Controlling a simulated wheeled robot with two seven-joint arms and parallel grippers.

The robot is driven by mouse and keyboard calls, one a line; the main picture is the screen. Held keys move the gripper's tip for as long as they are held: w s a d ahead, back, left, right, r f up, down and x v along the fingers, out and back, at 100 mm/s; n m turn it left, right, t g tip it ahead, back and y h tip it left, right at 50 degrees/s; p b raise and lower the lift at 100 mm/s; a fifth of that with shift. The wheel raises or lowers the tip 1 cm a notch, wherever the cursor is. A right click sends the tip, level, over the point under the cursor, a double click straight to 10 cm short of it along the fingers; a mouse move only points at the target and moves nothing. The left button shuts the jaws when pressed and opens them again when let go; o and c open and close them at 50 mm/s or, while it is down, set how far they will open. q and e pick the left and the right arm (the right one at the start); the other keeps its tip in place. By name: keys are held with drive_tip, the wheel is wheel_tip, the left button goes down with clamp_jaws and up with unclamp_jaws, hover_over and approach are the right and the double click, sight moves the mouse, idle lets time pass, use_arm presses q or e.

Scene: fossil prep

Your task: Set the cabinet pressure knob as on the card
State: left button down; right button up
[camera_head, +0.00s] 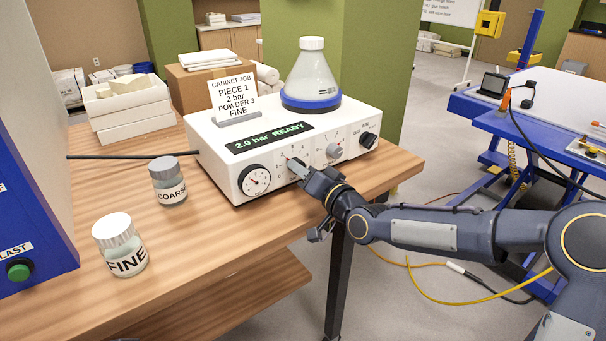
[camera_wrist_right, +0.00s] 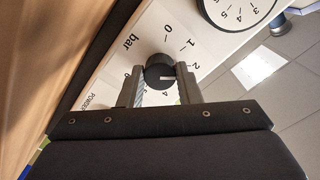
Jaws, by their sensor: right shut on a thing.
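The white control cabinet (camera_head: 211,145) stands on the wooden bench, with its dial panel facing me. The cabinet display (camera_head: 270,137) reads "2.0 bar READY". My right gripper (camera_head: 299,168) is at the front panel, just right of the round gauge (camera_head: 256,180). In the right wrist view its two fingers are shut on the black pressure knob (camera_wrist_right: 157,69), with the "bar" scale around it. The knob's white pointer line points right, close to the 2. My left gripper is out of view.
Right of my gripper are a grey knob (camera_head: 334,151) and a black knob (camera_head: 368,140). A flask (camera_head: 311,72) with a blue base stands on the cabinet. The COARSE jar (camera_head: 168,181) and FINE jar (camera_head: 120,243) stand on the bench (camera_head: 215,235) at left.

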idle(0.3)
drive_tip(key=o, duration=1)
drive_tip(key=shift+d, duration=0.1)
drive_tip(key=v, duration=0.7)
drive_tip(key=shift+s+d+b, duration=0.15)
drive_tip(key=shift+s+b, duration=0.15)
